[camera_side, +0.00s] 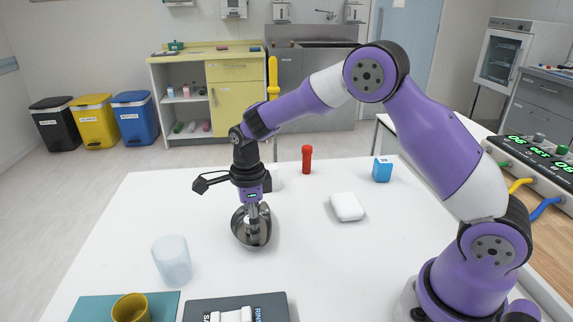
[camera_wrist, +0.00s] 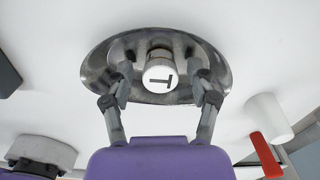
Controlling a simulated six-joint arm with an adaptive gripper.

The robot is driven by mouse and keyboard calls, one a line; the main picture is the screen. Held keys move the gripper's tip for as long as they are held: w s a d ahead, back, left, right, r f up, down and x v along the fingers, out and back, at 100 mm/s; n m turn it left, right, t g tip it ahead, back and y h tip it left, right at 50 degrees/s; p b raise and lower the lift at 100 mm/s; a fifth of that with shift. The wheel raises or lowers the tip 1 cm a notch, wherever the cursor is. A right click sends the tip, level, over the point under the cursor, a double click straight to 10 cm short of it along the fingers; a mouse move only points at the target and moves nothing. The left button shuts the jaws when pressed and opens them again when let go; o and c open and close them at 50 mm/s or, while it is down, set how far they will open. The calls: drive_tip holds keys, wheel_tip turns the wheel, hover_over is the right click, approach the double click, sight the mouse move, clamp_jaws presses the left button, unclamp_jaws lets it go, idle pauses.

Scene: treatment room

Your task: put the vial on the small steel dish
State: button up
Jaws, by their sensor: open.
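The small steel dish (camera_side: 239,229) is on the white table under my gripper (camera_side: 254,218). In the wrist view the shiny dish (camera_wrist: 100,70) fills the upper middle. The vial (camera_wrist: 160,74) shows there as a white round cap marked with a dark T, inside the dish's outline. My gripper (camera_wrist: 164,88) is open, with one finger on each side of the vial and gaps between.
A frosted cup (camera_side: 172,261), a yellow cup (camera_side: 131,308) and a grey tray (camera_side: 272,301) are in front.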

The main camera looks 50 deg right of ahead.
drive_tip(key=s+r+n+t, duration=0.1)
drive_tip(key=s+r+n, duration=0.15)
drive_tip(key=r, duration=0.55)
drive_tip(key=s+r+n, duration=0.1)
drive_tip(key=r+n, duration=0.2)
drive_tip(key=r, duration=0.5)
drive_tip(key=s+d+n+t, duration=0.1)
drive_tip(key=s+n+t, duration=0.3)
drive_tip(key=s+n, duration=1)
drive_tip(key=n, duration=0.5)
drive_tip(key=shift+s+d+r+n, duration=0.25)
drive_tip(key=shift+s+d+n, duration=0.1)
